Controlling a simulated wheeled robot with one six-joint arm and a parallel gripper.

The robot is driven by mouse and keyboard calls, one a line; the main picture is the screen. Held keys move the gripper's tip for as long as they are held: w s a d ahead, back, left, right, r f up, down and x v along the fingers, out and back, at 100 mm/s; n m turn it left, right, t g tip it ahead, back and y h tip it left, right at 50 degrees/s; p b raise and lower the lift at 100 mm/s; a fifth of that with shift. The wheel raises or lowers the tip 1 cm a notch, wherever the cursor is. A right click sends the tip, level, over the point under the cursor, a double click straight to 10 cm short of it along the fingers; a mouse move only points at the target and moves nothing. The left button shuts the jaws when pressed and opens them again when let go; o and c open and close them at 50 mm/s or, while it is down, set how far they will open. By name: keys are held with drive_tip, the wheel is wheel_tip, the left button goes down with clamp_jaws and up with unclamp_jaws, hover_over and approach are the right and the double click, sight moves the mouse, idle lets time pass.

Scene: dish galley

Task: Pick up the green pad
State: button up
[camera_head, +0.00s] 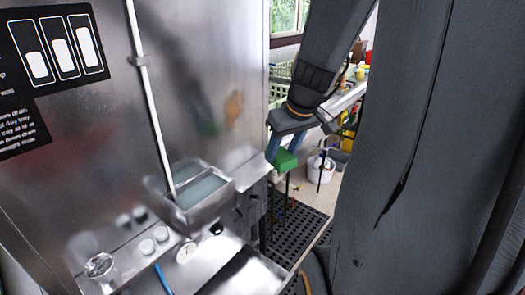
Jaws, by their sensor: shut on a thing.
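The green pad (286,160) is a small green block near the middle of the head view. My gripper (281,150) points down from the dark arm, with its bluish fingers on the pad. It is shut on the pad, and the far finger is partly hidden. The pad appears held up off the surfaces, to the right of the steel counter's corner.
A steel machine panel (110,130) fills the left. A steel basin (200,192) with greenish liquid is mounted in front of it. A perforated black mat (298,228) lies on the floor, with a white bucket (320,169) beyond.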

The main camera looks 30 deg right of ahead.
drive_tip(key=s+d+b, duration=0.2)
drive_tip(key=s+d, duration=0.1)
drive_tip(key=s, duration=0.7)
drive_tip(key=shift+d, duration=0.3)
drive_tip(key=o, duration=0.6)
drive_tip(key=c, duration=0.5)
drive_tip(key=shift+o, duration=0.2)
